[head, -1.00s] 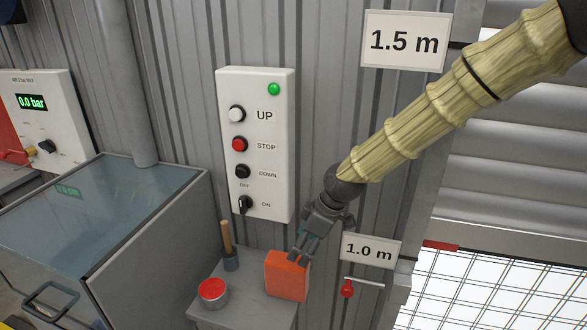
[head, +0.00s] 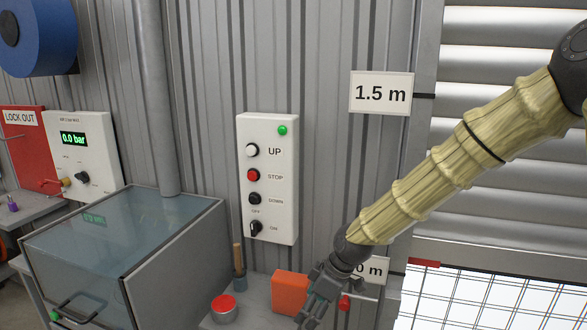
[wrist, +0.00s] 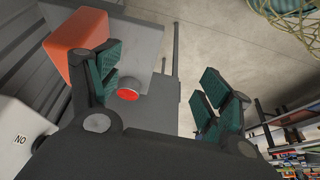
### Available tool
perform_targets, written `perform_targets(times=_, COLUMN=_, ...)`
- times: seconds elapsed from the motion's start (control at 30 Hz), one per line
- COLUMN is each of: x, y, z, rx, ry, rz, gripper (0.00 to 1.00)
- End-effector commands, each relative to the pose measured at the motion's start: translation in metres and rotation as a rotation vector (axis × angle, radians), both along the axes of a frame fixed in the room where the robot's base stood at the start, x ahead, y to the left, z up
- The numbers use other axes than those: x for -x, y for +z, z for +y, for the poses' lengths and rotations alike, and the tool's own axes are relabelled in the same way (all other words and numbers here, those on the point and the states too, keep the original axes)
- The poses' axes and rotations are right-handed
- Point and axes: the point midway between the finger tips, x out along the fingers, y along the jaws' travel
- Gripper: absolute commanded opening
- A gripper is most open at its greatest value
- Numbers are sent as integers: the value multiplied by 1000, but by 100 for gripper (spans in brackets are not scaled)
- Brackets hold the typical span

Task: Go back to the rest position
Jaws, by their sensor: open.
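My gripper (head: 314,312) is at the lower middle of the head view, at the end of my sleeved arm. It is open and nothing is between its fingers. In the wrist view its green finger pads (wrist: 165,88) stand wide apart. An orange block (head: 290,292) sits on a small grey shelf just left of my gripper; it also shows at the upper left of the wrist view (wrist: 75,45). A round tin with a red top (head: 224,307) stands left of the block. The gripper partly covers the block's right edge in the head view.
A control box (head: 268,180) with a green lamp is on the corrugated wall. A glass-topped cabinet (head: 120,240) stands left. A 1.5 m sign (head: 381,93) hangs above my arm, and a lower sign (head: 375,270) is partly hidden behind it. A roller door (head: 500,180) is right.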

Motion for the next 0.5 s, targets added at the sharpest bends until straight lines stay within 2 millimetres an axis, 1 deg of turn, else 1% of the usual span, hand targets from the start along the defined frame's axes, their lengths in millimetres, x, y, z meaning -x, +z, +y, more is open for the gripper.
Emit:
perform_targets(times=0.03, x=3, y=-10, z=2, rx=-2, ry=-12, rz=11, gripper=79)
perform_targets(times=0.13, x=10, y=-27, z=3, rx=-7, ry=-44, rz=32, gripper=79)
perform_targets(times=0.33, x=30, y=-69, z=-3, rx=-15, ry=-139, rz=84, gripper=79)
perform_targets(times=0.47, x=50, y=-104, z=-11, rx=-18, ry=-223, rz=129, gripper=79)
perform_targets(times=0.5, x=58, y=-117, z=-14, rx=-18, ry=-257, rz=145, gripper=79)
